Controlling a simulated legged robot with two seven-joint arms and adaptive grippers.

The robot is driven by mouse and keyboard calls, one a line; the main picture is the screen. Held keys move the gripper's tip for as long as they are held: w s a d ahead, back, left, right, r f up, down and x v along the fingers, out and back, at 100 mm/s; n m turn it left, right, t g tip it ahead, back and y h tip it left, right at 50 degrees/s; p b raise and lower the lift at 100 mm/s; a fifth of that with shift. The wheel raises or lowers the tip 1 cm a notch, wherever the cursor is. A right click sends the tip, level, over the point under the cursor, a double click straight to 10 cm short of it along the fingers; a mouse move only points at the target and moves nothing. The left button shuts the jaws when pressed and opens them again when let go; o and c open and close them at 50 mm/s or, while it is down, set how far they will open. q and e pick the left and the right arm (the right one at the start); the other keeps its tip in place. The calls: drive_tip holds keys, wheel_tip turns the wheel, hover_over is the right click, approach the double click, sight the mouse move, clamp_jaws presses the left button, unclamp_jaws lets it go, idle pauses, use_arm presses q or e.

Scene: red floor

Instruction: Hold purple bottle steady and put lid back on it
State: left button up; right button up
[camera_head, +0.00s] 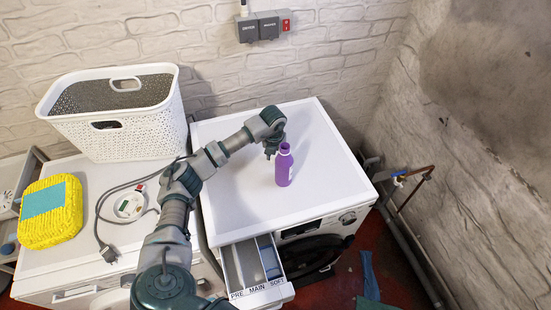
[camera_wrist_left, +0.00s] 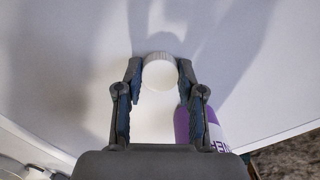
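The purple bottle (camera_head: 284,168) stands upright near the middle of the white washing machine top. My left gripper (camera_head: 270,153) is just left of the bottle's upper part in the head view. In the left wrist view a round white lid (camera_wrist_left: 160,72) sits between the fingertips of this gripper (camera_wrist_left: 160,78), and both fingers appear to touch it. The lid cannot be made out in the head view. My right gripper is not in view.
The washing machine top (camera_head: 325,190) is clear around the bottle. Its detergent drawer (camera_head: 273,297) is pulled open at the front. A white basket (camera_head: 140,130), a yellow package (camera_head: 65,232) and a coiled cable with a plug (camera_head: 108,253) are on the left appliance.

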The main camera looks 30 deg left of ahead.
sight(275, 157)
use_arm(q)
drive_tip(key=shift+r, duration=0.1)
wheel_tip(275, 157, up, 10)
idle(0.5)
